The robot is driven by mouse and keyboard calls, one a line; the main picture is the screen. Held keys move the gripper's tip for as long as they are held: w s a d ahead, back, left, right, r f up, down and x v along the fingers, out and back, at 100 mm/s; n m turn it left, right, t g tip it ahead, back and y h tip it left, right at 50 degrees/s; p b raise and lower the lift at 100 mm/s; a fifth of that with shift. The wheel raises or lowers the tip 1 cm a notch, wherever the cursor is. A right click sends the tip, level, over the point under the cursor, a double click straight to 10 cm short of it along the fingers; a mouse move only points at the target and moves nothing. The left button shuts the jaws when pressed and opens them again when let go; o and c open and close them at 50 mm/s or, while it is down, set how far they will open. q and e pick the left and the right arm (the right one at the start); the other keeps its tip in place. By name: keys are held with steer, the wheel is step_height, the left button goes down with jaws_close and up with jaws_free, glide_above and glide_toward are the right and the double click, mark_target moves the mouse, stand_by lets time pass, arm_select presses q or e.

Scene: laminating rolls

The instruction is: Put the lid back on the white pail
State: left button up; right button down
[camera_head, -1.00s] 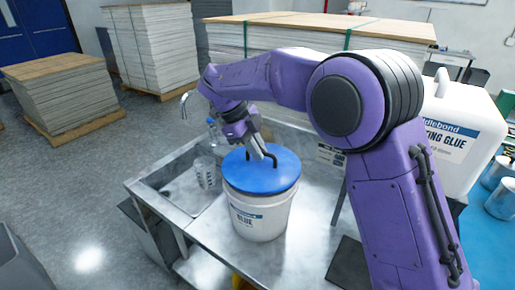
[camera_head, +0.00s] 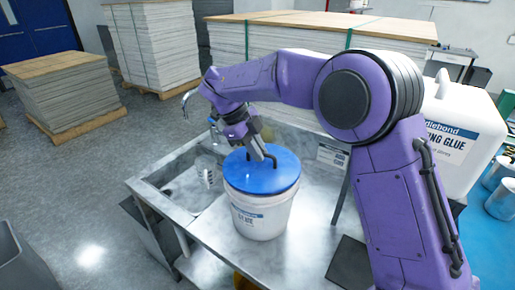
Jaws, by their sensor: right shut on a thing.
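The white pail (camera_head: 262,216) with a blue-grey label stands upright on the steel counter. The blue lid (camera_head: 281,179) lies over the pail's mouth and looks level. I cannot tell whether it is pressed down all around. My right gripper (camera_head: 259,156) comes down over the lid and is shut on the dark handle at its top. The fingers partly hide the handle and the lid's far side. My left gripper is not in view.
A sink (camera_head: 180,184) with a clear cup (camera_head: 206,172) and a tap (camera_head: 186,98) is left of the pail. A large white glue container (camera_head: 462,135) stands at right. A dark square (camera_head: 350,265) lies on the counter front right. Stacked sheets stand behind.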

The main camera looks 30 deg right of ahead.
stand_by(0.6)
stand_by(0.3)
steer(key=c, duration=0.6)
jaws_free()
steer(key=shift+r+p, duration=0.1)
steer(key=shift+p, duration=0.25)
step_height(320, 180, up, 7)
steer(key=p, duration=0.7)
jaws_close()
